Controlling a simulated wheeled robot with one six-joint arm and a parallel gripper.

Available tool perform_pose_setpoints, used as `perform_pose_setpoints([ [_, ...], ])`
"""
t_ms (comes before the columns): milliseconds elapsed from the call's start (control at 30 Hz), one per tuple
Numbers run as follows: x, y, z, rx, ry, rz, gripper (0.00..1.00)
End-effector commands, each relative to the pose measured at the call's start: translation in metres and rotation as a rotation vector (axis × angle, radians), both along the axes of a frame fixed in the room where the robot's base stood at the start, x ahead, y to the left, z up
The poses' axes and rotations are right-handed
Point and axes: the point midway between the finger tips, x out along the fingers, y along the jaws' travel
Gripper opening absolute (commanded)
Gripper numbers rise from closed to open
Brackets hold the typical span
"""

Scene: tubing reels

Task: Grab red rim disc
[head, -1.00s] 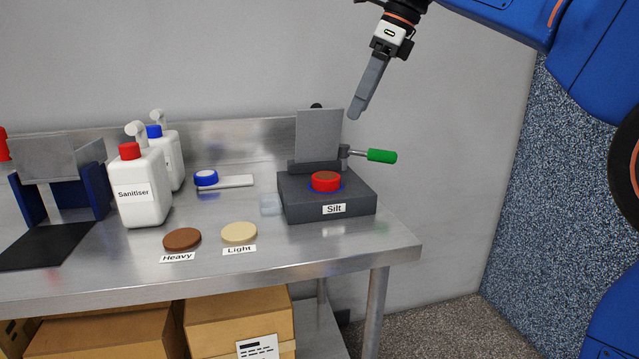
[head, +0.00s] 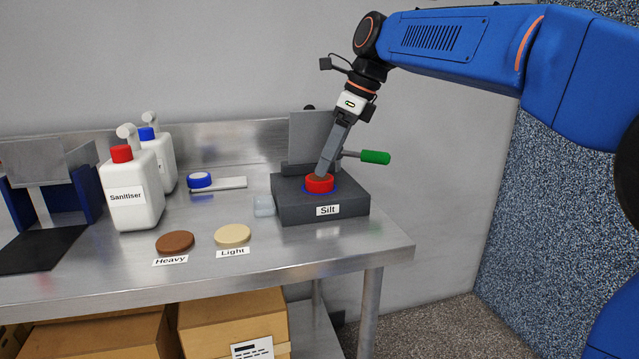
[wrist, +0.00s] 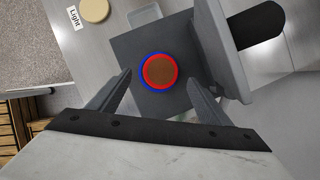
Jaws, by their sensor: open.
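The red rim disc (head: 319,184) has a red edge and a brown middle. It sits on a blue ring on top of the dark grey block (head: 345,203) labelled "Silt". In the wrist view the disc (wrist: 160,72) lies ahead of and between the two fingers, with a blue edge showing on its left side. My gripper (head: 321,174) is at the disc in the head view, its fingers pointing down and hiding part of the disc's top. In the wrist view my gripper (wrist: 158,80) is open and empty, with space between each finger and the disc.
A grey upright plate (head: 308,135) and a green-handled lever (head: 374,157) stand behind the disc. A brown disc (head: 175,242) and a cream disc (head: 232,235) lie at the front. Sanitiser bottles (head: 134,190) stand to the left.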

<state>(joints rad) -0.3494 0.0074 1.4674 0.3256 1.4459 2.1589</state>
Motion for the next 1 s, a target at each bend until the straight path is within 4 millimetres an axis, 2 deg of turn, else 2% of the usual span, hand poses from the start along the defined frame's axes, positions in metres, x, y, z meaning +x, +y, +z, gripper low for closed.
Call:
perform_pose_setpoints([
  [100,0.002,0.007,-0.016,-0.001,0.003,0.002,0.72],
  [300,0.005,0.015,-0.036,0.000,0.000,0.000,0.72],
  [600,0.006,0.016,-0.040,0.001,-0.001,0.000,0.72],
  [667,0.006,0.016,-0.040,0.001,-0.001,0.000,0.60],
  [800,0.006,0.016,-0.040,0.001,-0.001,0.000,0.28],
  [1000,0.006,0.016,-0.040,0.001,-0.001,0.000,0.24],
])
